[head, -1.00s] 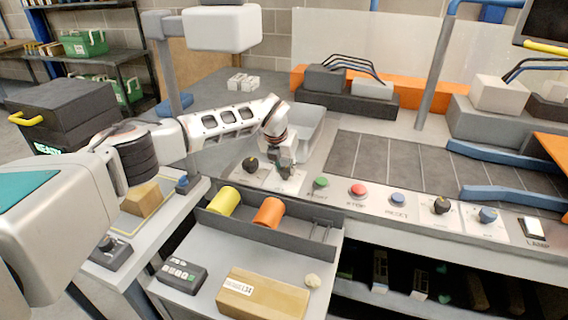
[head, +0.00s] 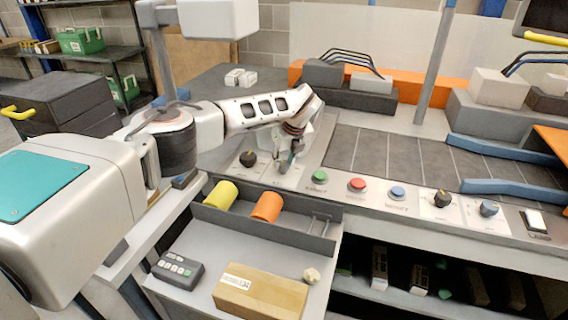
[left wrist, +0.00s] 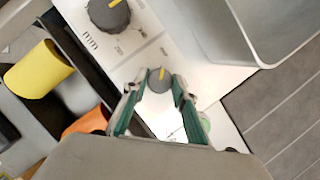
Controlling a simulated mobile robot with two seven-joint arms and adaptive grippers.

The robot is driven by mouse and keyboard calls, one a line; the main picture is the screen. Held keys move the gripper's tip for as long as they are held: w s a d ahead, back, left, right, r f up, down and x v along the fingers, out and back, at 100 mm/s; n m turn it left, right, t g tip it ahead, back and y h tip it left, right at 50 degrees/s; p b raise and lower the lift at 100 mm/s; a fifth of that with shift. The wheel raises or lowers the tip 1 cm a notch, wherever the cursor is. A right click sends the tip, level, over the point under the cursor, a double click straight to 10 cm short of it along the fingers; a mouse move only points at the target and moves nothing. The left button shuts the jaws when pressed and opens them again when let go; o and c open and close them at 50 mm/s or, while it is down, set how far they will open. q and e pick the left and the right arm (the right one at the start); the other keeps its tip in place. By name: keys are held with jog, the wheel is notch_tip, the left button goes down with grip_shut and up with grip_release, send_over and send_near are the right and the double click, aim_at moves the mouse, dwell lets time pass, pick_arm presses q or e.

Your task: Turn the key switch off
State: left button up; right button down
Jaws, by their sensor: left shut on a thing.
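In the left wrist view a small round grey switch knob (left wrist: 158,80) with a yellow mark sits on a white panel plate. It appears to be the key switch; its label is too blurred to read. The yellow mark points nearly up in that view. My left gripper (left wrist: 156,92) has green-lined fingers on either side of the knob and is shut on it. In the head view my left gripper (head: 286,164) reaches down to the panel and hides most of the knob. My right gripper is not in view.
A larger black dial (head: 248,158) sits just left of my gripper. The green button (head: 319,176), red button (head: 357,185) and blue button (head: 397,193) line the panel to the right. An open drawer holds yellow (head: 221,194) and orange cylinders (head: 267,206). A grey bin (left wrist: 262,25) stands close behind.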

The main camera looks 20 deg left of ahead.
pick_arm(q)
jog(key=shift+n, duration=0.3)
jog(key=o, duration=1.1)
jog(key=v, duration=1.2)
jog(key=shift+w, duration=0.1)
